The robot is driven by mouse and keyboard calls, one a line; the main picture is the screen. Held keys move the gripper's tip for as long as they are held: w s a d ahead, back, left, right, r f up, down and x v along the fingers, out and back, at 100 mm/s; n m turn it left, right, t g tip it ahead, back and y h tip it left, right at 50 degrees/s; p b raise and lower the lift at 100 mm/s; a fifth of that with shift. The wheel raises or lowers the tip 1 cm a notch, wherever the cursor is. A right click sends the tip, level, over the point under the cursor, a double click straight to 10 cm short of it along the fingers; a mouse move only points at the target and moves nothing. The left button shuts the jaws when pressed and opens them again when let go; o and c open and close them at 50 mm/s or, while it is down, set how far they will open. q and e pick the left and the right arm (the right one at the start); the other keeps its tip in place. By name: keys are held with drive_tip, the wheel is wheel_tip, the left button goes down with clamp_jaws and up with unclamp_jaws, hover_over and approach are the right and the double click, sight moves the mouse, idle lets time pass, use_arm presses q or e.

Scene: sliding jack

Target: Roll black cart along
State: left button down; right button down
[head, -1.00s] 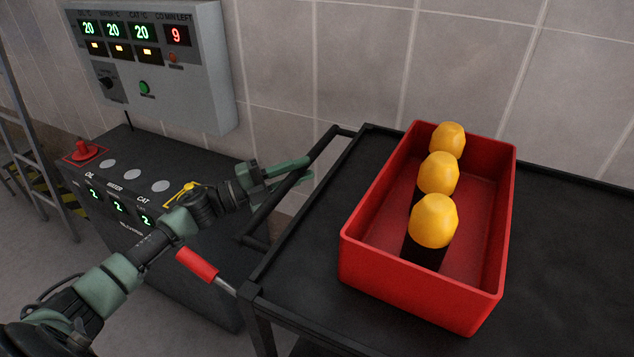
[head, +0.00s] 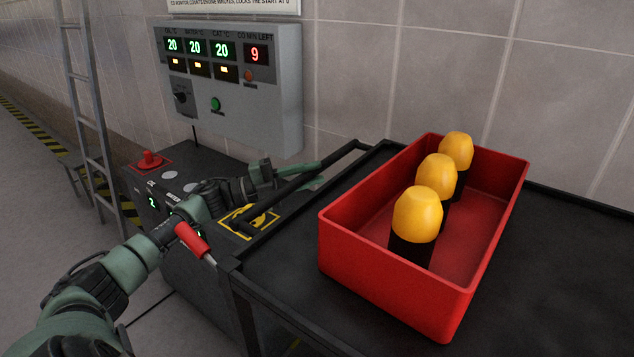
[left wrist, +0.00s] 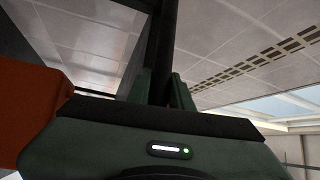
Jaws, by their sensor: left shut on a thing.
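The black cart (head: 555,265) fills the right of the head view, with a flat top and a black push handle (head: 335,157) on its left end. My left gripper (head: 308,171) is shut on the handle bar. In the left wrist view the dark bar (left wrist: 162,50) runs between its two green fingers (left wrist: 165,88). A red tray (head: 395,284) sits on the cart top and holds several black items with yellow caps (head: 416,214). My right gripper is not in view.
A grey control box (head: 250,95) with lit displays hangs on the tiled wall. A dark console (head: 185,255) with a red knob (head: 150,160) stands left of the cart. A red-gripped lever (head: 192,240) is near the cart corner. A ladder (head: 92,110) leans farther left, beside open floor.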

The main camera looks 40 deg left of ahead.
use_arm(q)
drive_tip(key=shift+a+r, duration=0.1)
drive_tip(key=shift+a, duration=0.1)
idle(0.3)
drive_tip(key=c, duration=1.4)
unclamp_jaws()
drive_tip(key=shift+c, duration=0.2)
drive_tip(key=shift+o, duration=0.9)
drive_tip(key=shift+a, duration=0.15)
drive_tip(key=shift+s+a+f, duration=0.1)
drive_tip(key=shift+s+f, duration=0.1)
drive_tip(key=v, duration=0.7)
drive_tip(key=shift+a+b, duration=0.2)
drive_tip(key=shift+b, duration=0.1)
drive_tip(key=shift+s+r, duration=0.1)
drive_tip(key=shift+s, duration=0.05)
